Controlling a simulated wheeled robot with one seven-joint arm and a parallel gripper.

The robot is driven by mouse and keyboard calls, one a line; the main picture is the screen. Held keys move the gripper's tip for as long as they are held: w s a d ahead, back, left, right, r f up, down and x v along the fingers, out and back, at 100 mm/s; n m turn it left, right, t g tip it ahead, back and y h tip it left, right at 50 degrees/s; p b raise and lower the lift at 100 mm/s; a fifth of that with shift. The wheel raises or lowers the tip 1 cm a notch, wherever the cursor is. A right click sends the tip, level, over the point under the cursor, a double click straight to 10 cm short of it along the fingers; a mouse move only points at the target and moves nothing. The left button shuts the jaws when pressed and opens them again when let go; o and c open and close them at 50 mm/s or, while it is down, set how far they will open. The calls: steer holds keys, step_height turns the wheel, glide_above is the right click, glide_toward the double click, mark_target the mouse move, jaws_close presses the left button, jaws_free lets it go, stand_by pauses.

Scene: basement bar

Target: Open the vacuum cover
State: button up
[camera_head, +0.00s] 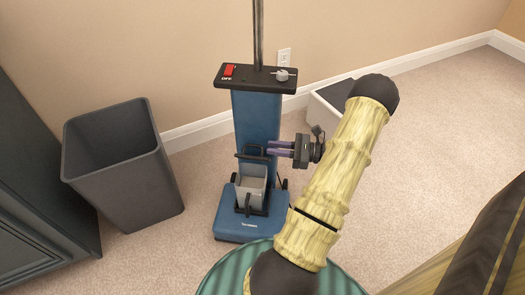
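A blue upright vacuum (257,118) stands on the carpet near the wall, with a black top panel and pole. Low on its front is a light grey box-like part (251,186) with a black handle in front. A thin black bar (247,157) crosses just above this part; I cannot tell which piece is the cover or how far it is open. My gripper (269,148) points left at the vacuum's right side, its purple fingertips close to the bar's right end. I cannot tell whether they touch it or how far apart they are.
A dark grey bin (120,160) stands left of the vacuum, beside a dark cabinet (35,180). A white box with a dark top (335,95) is behind my arm by the wall. A green striped round thing (225,275) is at the bottom.

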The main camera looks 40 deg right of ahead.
mark_target(262, 147)
steer(key=b+x, duration=0.1)
steer(key=x, duration=0.3)
steer(key=shift+f, duration=0.15)
steer(key=shift+w+a+b, duration=0.15)
steer(key=shift+b, duration=0.15)
jaws_close()
steer(key=shift+w+r+p, duration=0.15)
steer(key=shift+r+p, duration=0.15)
steer(key=shift+p, duration=0.25)
